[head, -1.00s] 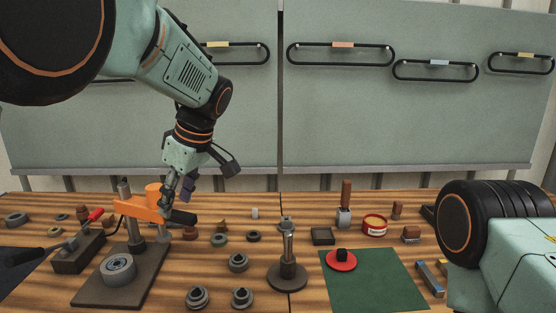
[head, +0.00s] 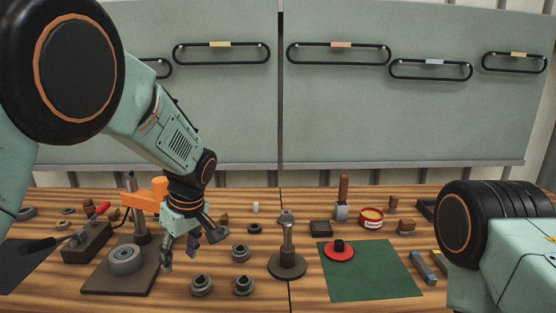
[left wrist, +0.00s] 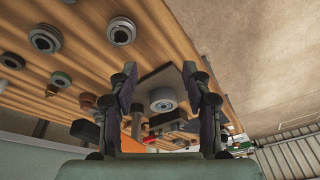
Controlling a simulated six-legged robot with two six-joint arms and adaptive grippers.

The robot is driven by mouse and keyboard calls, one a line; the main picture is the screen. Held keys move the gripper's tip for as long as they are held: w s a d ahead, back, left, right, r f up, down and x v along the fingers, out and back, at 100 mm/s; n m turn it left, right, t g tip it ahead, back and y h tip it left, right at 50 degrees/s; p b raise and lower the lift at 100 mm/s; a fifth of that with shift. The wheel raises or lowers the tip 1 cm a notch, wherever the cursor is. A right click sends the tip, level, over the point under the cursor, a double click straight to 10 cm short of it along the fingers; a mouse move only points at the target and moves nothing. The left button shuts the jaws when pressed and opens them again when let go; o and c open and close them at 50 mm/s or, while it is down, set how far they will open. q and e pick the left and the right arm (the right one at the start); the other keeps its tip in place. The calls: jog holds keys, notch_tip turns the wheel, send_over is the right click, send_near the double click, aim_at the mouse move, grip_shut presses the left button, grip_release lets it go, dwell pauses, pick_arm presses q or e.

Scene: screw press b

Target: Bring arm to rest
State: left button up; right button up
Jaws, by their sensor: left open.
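My left gripper (head: 180,256) hangs fingers down over the wooden bench, just right of the screw press. Its jaws are open and nothing is between them. It also shows in the left wrist view (left wrist: 160,88), with both fingers apart. The screw press has an orange head (head: 146,195) on a dark upright, and a dark base plate (head: 104,283) carries a grey round piece (head: 124,260). That round piece (left wrist: 163,98) shows beyond the fingers in the left wrist view. My right gripper is not in view; only part of that arm shows at the right.
Several grey flanged parts, such as one (head: 201,286), stand close right of my left gripper. A grey post on a round base (head: 287,266) stands mid-bench. A green mat (head: 372,280) bears a red disc (head: 339,251). Grey panels (head: 410,120) stand behind.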

pick_arm(q)
jog(key=s+f+m+h, duration=0.1)
jog(key=s+f+m, duration=0.2)
jog(key=s+f, duration=0.6)
jog(key=s+f+m+h, duration=0.1)
jog(key=s+f+m, duration=0.1)
jog(key=s+f, duration=0.75)
jog(key=s+a+f+m+g+h, duration=0.1)
jog(key=s+f+m, duration=0.25)
jog(key=s, duration=0.75)
jog(key=s+a+f+m, duration=0.15)
jog(key=s+f, duration=0.35)
jog(key=s, duration=0.5)
notch_tip(320, 180, down, 6)
jog(key=b, duration=0.7)
jog(key=shift+w+d+f+m, duration=0.15)
jog(key=shift+d+f+m, duration=0.05)
jog(key=shift+m, duration=0.2)
jog(key=shift+w, duration=0.1)
